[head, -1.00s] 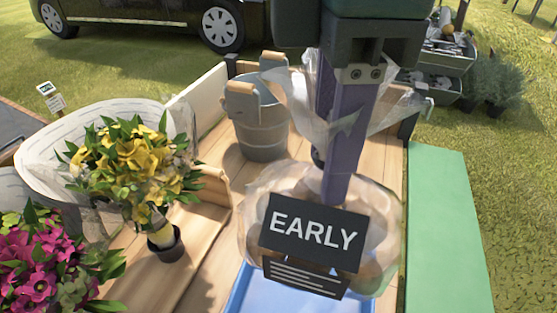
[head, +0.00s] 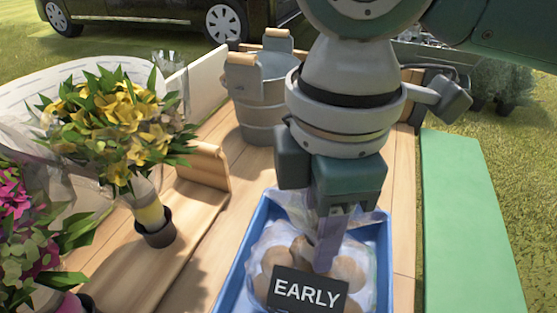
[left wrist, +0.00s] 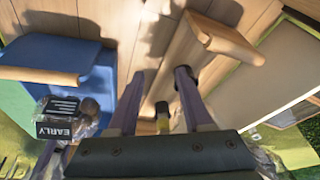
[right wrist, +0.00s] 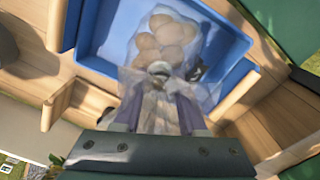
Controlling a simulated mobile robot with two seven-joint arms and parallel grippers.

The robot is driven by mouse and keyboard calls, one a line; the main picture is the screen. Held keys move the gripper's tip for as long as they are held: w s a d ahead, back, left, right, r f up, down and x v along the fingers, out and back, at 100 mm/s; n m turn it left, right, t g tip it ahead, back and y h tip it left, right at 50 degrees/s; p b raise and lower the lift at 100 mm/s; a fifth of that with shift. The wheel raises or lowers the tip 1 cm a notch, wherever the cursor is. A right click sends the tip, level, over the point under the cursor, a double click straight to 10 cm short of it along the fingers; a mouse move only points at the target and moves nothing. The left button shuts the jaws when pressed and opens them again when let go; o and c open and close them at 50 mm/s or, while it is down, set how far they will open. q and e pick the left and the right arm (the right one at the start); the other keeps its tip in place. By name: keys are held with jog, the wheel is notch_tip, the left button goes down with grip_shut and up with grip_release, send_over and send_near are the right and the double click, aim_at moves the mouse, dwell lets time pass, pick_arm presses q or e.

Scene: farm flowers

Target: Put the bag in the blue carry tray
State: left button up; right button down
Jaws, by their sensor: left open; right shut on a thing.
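The bag is clear plastic with round tan produce inside and a black EARLY label (head: 305,290). My right gripper (head: 328,245) points down and is shut on the gathered top of the bag. The bag (head: 350,270) is within the outline of the blue carry tray (head: 245,238). In the right wrist view the bag (right wrist: 170,42) lies between the walls of the blue tray (right wrist: 85,30); I cannot tell whether it rests on the tray's floor. My left gripper (left wrist: 160,75) is open and empty, with the tray (left wrist: 45,52) to its left in the left wrist view. It is outside the head view.
A metal bucket (head: 262,100) with wooden handles stands behind the tray on the wooden surface (head: 215,275). A yellow bouquet (head: 115,125) in a dark pot (head: 155,232) stands to the left. A green board (head: 465,220) runs along the right.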

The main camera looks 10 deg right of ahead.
notch_tip(320, 180, down, 5)
jog(key=shift+r+b, duration=0.1)
jog(key=shift+b, duration=0.9)
jog(key=shift+c, duration=2.3)
grip_release()
